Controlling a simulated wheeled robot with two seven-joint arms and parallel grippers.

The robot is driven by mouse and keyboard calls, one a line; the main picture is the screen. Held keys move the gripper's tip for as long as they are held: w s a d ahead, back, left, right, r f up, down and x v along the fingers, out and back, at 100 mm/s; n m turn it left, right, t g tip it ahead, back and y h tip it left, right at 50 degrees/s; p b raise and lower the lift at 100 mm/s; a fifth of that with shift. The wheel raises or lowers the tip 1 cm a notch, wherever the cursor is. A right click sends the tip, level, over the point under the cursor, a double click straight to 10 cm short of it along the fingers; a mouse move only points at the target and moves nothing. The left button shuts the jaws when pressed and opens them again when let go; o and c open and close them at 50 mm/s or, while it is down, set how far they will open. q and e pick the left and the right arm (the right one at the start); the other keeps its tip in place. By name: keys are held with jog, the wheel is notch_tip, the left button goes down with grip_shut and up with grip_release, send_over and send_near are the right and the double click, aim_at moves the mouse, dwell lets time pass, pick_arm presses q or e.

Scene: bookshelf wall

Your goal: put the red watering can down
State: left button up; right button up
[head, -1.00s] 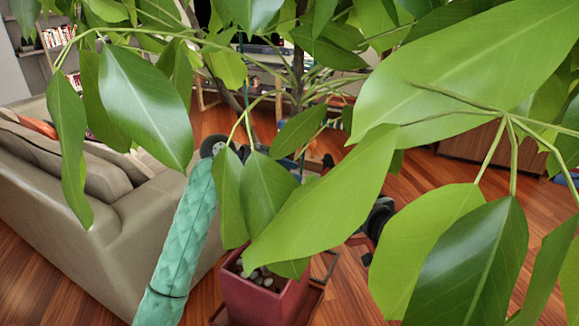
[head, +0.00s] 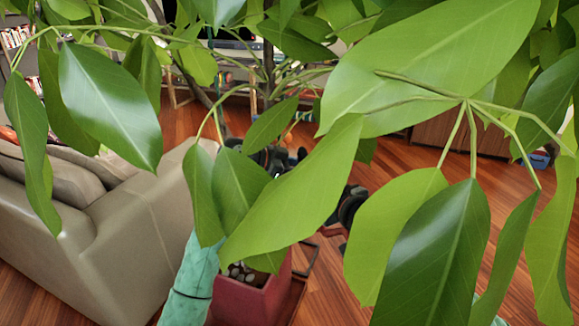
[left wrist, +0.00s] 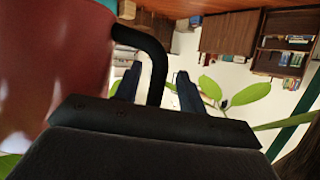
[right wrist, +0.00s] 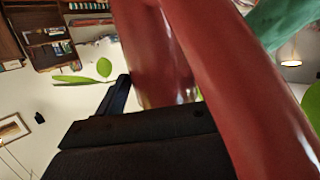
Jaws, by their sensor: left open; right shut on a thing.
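The red watering can fills the left of the left wrist view (left wrist: 50,75), with a black curved handle (left wrist: 157,60). My left gripper (left wrist: 157,85) is open, its two fingers on either side of that handle; I cannot tell whether they touch it. In the right wrist view, red parts of the can (right wrist: 235,75) cross close in front of my right gripper (right wrist: 155,95). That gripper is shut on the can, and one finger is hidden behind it. In the head view, leaves hide most of both grippers and the can.
A large leafy plant (head: 400,90) in a red pot (head: 245,305) stands close in front of me. A beige sofa (head: 130,230) is at the left. Wooden floor (head: 420,215) shows beyond the plant. A wooden cabinet (head: 460,140) stands at the back right.

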pick_arm(q)
jog(key=shift+d+f, duration=0.15)
jog(key=shift+d, duration=0.25)
grip_shut()
jog(key=shift+w, duration=0.1)
pick_arm(e)
jog(key=o, duration=1.3)
jog(key=shift+c, duration=0.2)
